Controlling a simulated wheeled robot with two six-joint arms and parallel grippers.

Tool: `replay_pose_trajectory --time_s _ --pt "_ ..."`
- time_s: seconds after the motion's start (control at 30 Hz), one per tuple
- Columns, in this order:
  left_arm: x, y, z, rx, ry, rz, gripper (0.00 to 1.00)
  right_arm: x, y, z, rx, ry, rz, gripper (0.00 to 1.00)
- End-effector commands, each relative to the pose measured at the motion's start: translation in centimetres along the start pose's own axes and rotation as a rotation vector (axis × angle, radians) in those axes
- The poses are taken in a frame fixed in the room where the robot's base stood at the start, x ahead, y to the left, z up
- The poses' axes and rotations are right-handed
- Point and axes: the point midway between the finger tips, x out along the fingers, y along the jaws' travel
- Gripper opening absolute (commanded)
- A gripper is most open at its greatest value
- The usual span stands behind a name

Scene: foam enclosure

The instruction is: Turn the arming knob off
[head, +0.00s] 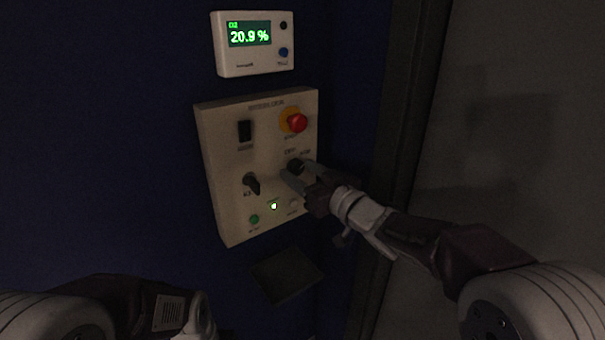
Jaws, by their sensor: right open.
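A cream control panel (231,158) hangs on the dark blue wall in the head view. A small black knob (294,165) sits at its right middle, below the red button; its label is too blurred to read surely. My right gripper (292,172) is open, its fingertips at this knob, one above and one below it as seen here. I cannot tell whether they touch it. A second black knob (252,184) with a handle sits lower left on the panel. My left arm shows at the bottom left, but its gripper fingers are not in view.
A red mushroom button (298,122) on a yellow base and a black switch (245,131) are on the panel's upper part. A green button (254,219) and a lit lamp (274,206) are low. An oxygen display (254,43) reads 20.9 % above. A dark plate (286,275) is below.

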Motion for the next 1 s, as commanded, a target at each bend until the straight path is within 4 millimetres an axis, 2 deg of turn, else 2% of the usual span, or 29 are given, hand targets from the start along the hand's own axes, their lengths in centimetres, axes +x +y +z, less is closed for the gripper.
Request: replay_pose_trajectory --time_s 0.07,0.1,0.27,0.3,0.67,1.0 --pt "0.0 0.0 0.0 0.000 0.000 0.000 0.36 0.0 0.0 0.0 0.000 0.000 0.000 0.55" --pt "0.0 0.0 0.0 0.000 0.000 0.000 0.36 0.0 0.0 0.0 0.000 0.000 0.000 0.49" --pt "0.0 0.0 0.0 0.000 0.000 0.000 0.36 0.0 0.0 0.0 0.000 0.000 0.000 0.05" --pt "0.0 0.0 0.0 0.000 0.000 0.000 0.36 -0.1 0.0 0.0 0.000 0.000 0.000 0.00" --pt "0.4 0.0 0.0 0.000 0.000 0.000 0.36 -0.1 0.0 0.1 -0.064 0.001 0.000 0.00" --pt "1.9 0.0 0.2 0.000 0.000 0.000 0.36 -0.1 0.1 0.2 -0.332 0.002 0.000 0.00"
